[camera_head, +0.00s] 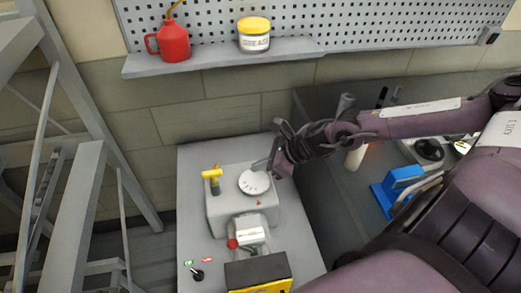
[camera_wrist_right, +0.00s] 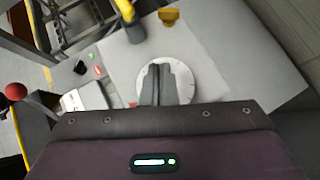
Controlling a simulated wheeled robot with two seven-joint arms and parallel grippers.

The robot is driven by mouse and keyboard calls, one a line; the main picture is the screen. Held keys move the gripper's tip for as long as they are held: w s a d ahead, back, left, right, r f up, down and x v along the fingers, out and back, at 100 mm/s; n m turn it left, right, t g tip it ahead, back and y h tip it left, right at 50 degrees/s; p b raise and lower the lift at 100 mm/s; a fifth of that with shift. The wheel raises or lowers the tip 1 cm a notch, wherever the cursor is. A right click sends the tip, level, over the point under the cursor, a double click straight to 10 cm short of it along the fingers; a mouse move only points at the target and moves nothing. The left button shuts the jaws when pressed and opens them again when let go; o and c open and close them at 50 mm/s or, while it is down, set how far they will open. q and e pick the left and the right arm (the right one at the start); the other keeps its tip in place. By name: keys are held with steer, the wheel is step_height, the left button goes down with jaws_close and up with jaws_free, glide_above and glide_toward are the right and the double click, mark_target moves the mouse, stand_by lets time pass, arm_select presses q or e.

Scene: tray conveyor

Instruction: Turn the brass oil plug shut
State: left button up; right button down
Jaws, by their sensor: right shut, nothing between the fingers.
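The brass-coloured piece (camera_wrist_right: 169,15), which looks like the oil plug, stands on the grey machine housing at the top of the right wrist view. Beside it is a yellow-topped lever or handle (camera_wrist_right: 126,11). In the head view the yellow top (camera_head: 210,174) overlaps the brass piece, so its turn angle is unclear. My right gripper (camera_wrist_right: 166,98) is shut and empty, with its fingers in front of a round white dial (camera_wrist_right: 207,86). In the head view the gripper (camera_head: 268,166) is at the dial's upper right edge; contact cannot be told. My left gripper is out of view.
The grey housing (camera_head: 225,215) carries the dial (camera_head: 254,183). In front are a red knob (camera_head: 232,243), a black switch (camera_head: 197,274) and a yellow-black box (camera_head: 258,274). A shelf (camera_head: 215,62) holds a red oil can (camera_head: 173,43) and grease tub (camera_head: 253,36). A blue object (camera_head: 397,184) stands right.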

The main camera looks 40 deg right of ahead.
steer(key=shift+s, duration=0.1)
stand_by(0.3)
steer(key=shift+a+p, duration=0.45)
steer(key=shift+a, duration=0.3)
steer(key=shift+a+r+p, duration=0.2)
steer(key=shift+a+p, duration=0.4)
steer(key=shift+a, duration=0.05)
steer(key=shift+s+d+r+m+p, duration=0.1)
steer(key=shift+d+m+p, duration=0.05)
steer(key=shift+m+p, duration=0.35)
steer(key=shift+s+d+m+t+h, duration=0.15)
steer(key=shift+d+m+t+h, duration=0.15)
steer(key=shift+d+h, duration=0.35)
steer(key=shift+d, duration=0.1)
